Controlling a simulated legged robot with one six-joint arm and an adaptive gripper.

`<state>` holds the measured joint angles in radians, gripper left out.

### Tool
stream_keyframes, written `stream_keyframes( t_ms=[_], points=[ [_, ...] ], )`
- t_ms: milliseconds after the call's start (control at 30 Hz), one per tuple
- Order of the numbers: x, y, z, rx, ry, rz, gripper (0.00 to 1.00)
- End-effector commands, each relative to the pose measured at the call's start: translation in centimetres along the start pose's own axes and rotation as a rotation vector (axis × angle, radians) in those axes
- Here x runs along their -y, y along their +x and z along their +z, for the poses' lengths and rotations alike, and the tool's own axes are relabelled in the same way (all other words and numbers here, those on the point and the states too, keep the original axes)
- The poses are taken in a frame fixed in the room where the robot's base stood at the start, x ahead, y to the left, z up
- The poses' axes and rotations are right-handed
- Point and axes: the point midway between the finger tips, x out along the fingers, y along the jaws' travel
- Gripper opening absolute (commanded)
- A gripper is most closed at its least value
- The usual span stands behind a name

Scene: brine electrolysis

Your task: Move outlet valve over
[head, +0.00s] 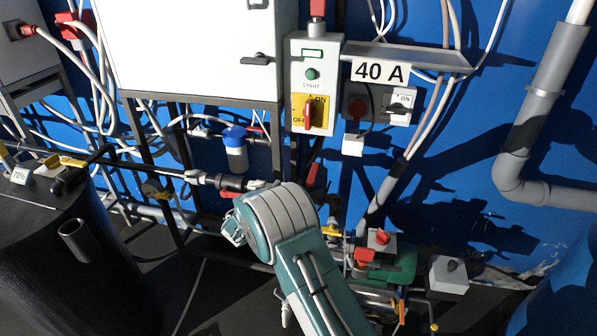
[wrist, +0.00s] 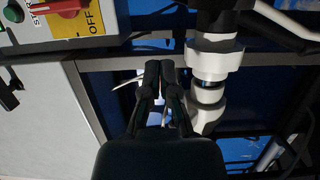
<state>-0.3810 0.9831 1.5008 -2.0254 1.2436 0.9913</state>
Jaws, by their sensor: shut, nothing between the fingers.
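No part is labelled as the outlet valve, so I cannot tell which one it is. Another small yellow handle (head: 155,191) is lower, behind the stand. Red-handled parts (head: 366,256) stand low, right of my arm. My gripper (wrist: 160,68) shows in the wrist view, fingertips together and empty. It is just left of a white cylindrical fitting (wrist: 212,62) and apparently apart from it. In the head view I cannot make out my gripper past my teal arm.
A START box (head: 311,82) with a red switch hangs above my arm; it also shows in the wrist view (wrist: 65,18). A blue-capped canister (head: 235,148) hangs behind the stand. A dark tank (head: 65,260) fills the lower left. Pipes and cables crowd the blue wall.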

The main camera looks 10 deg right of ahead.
Motion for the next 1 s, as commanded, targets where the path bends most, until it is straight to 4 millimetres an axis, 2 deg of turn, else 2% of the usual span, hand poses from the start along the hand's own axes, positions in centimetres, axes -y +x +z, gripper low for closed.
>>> stream_keyframes(
  t_ms=[167, 400, 700, 1000],
  points=[
    [0.0, 1.9, 0.1, 0.002, 0.002, 0.000, 0.00],
    [0.0, 6.1, 0.1, 0.003, 0.001, 0.001, 0.00],
    [0.0, 9.6, -0.1, 0.002, 0.000, 0.001, 0.00],
    [-0.1, 10.7, 2.8, 0.003, -0.002, 0.000, 0.00]
  ],
)
